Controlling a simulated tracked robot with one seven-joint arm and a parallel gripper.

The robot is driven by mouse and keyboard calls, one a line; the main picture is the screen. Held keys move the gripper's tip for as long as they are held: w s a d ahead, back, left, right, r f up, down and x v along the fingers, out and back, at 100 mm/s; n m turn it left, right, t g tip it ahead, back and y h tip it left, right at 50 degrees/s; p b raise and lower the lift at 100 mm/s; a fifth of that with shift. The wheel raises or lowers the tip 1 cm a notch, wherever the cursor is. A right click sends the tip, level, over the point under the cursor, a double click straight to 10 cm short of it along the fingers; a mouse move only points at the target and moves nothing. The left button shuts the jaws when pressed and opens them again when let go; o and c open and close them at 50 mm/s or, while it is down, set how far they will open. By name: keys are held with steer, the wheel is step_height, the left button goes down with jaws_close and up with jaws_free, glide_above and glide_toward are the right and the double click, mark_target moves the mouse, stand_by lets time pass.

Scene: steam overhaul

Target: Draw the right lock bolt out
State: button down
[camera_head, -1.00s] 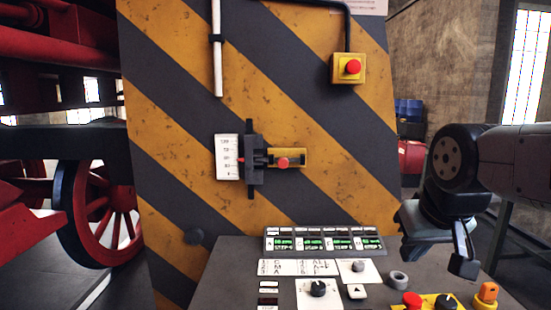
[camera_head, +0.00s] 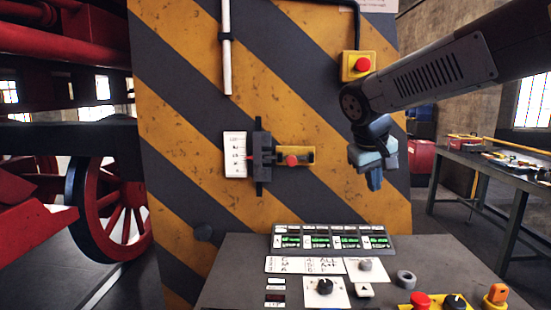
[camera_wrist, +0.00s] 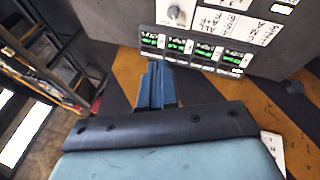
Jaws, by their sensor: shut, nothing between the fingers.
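The lock bolt assembly is on the yellow-and-black striped panel (camera_head: 215,75) in the head view. A yellow plate (camera_head: 308,154) carries a red knob (camera_head: 292,160), and a dark bracket (camera_head: 262,158) stands to its left. I take this red-knobbed piece as the bolt, but cannot tell for certain. My gripper (camera_head: 375,182) is to the right of the bolt and slightly lower, apart from it, pointing down. Its fingers also show in the wrist view (camera_wrist: 156,85), together and empty. The bolt does not show clearly in the wrist view.
A white scale (camera_head: 235,155) sits left of the bracket. A yellow box with a red button (camera_head: 360,65) is above my gripper. Below is a grey console (camera_head: 235,265) with lit displays (camera_head: 333,240) and knobs. A workbench (camera_head: 480,172) stands at the right.

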steer(key=w+a+n+h, duration=0.1)
steer(key=w+a+h, duration=0.1)
steer(key=w+a, duration=0.6)
steer(key=n+t+h, duration=0.2)
steer(key=t+h, duration=0.1)
steer(key=t, duration=0.1)
glide_toward(287, 159)
steer(key=s+d, duration=0.3)
steer(key=s, duration=0.1)
steer(key=w+a+t+h, duration=0.1)
steer(key=a+t, duration=0.1)
steer(key=a, duration=0.7)
steer(key=shift+a+r+n+t, duration=0.3)
steer(key=shift+a+r, duration=0.05)
steer(key=shift+r, duration=0.05)
steer(key=shift+w, duration=0.1)
steer(key=s+d+x, duration=0.2)
steer(key=x, duration=1.1)
steer(key=shift+f, duration=0.3)
steer(key=shift+s, duration=0.1)
